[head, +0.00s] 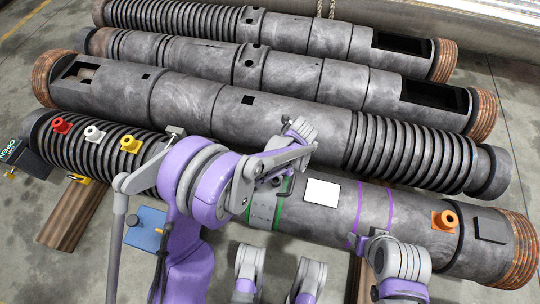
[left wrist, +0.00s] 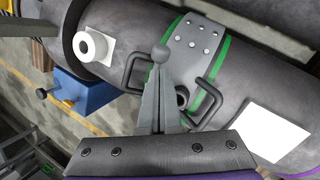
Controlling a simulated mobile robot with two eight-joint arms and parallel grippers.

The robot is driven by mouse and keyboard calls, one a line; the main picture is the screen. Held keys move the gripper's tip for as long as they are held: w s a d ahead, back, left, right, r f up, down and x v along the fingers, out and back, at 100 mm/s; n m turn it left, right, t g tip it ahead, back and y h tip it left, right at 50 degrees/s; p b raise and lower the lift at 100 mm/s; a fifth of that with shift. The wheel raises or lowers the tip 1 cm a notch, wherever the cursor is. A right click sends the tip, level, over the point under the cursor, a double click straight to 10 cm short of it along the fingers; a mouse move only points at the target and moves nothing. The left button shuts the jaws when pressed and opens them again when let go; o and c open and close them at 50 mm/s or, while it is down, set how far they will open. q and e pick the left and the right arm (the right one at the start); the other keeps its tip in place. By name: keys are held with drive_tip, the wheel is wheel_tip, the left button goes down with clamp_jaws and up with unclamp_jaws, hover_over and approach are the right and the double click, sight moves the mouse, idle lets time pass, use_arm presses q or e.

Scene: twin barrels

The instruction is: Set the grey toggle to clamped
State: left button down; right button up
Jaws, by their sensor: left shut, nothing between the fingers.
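The clamp band (left wrist: 200,45) on the front barrel is grey with green edges, with several bolts and two black handles (left wrist: 207,98); its lower part shows in the head view (head: 264,208). A grey ball-ended piece (left wrist: 160,55), seemingly the toggle lever, stands near the band in the left wrist view. My left gripper (left wrist: 158,88) is shut and empty, directly in line with this piece. I cannot tell whether they touch. In the head view my left arm hides the toggle and fingertips. My right gripper is not clearly in view.
Several large dark barrels lie side by side. The front one carries red (head: 62,124), white (head: 95,134), yellow (head: 130,144) and orange (head: 445,220) knobs and a white square (head: 322,192). A blue box (head: 147,228) stands in front, beside a wooden beam (head: 75,220).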

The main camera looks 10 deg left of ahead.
use_arm(q)
drive_tip(key=w+p+v, duration=0.1)
drive_tip(key=p+v, duration=0.2)
drive_tip(key=v, duration=0.9)
drive_tip(key=shift+s, duration=0.2)
drive_tip(key=shift+r, duration=0.1)
